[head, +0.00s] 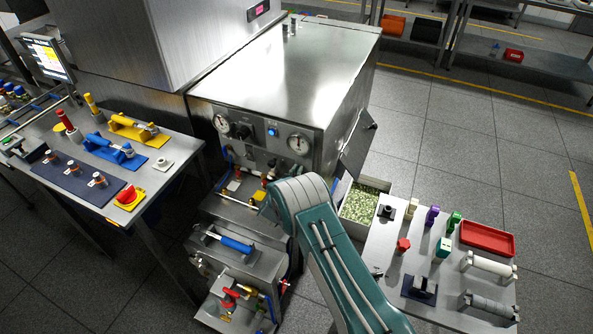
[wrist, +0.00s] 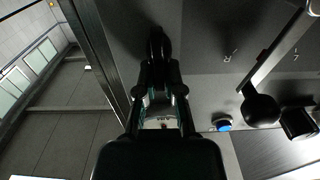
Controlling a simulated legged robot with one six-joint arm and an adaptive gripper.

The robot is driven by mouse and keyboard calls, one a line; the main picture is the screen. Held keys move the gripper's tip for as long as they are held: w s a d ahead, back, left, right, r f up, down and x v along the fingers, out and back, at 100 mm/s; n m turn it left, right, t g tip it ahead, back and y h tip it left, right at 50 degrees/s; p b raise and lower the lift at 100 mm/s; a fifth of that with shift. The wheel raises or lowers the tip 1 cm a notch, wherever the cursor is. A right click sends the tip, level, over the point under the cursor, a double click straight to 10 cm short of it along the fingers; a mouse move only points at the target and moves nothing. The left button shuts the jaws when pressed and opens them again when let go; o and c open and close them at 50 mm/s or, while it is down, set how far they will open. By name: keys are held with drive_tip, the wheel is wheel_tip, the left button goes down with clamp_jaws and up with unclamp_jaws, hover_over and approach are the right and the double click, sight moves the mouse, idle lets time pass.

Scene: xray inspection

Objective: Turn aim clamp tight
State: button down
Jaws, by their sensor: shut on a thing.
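My gripper (wrist: 157,75) is shut on a dark rounded knob (wrist: 157,40) at its fingertips in the wrist view. The knob stands against a grey panel (wrist: 205,60). I take this knob for the aim clamp, but its shape is mostly hidden by the fingers, and I cannot tell how tight it is.
A blue button (wrist: 222,122) and a black ball-ended lever (wrist: 260,108) are right of my gripper. Tables with parts flank me: left (head: 172,178), right (head: 385,262).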

sight(306, 171)
drive_tip(key=shift+s+d+f+m, duration=0.1)
drive_tip(key=shift+d+f+m, duration=0.25)
drive_tip(key=shift+m, duration=2.65)
drive_tip(key=shift+s+d+f+m, duration=0.15)
drive_tip(key=shift+d+f+m, duration=0.2)
drive_tip(key=shift+m, duration=2.65)
drive_tip(key=shift+s+d+f+m, duration=0.15)
drive_tip(key=shift+f+m, duration=0.25)
drive_tip(key=shift+m, duration=2.6)
drive_tip(key=shift+d+f, duration=0.1)
drive_tip(key=c, duration=0.8)
unclamp_jaws()
drive_tip(key=shift+o, duration=0.2)
drive_tip(key=shift+w, duration=0.1)
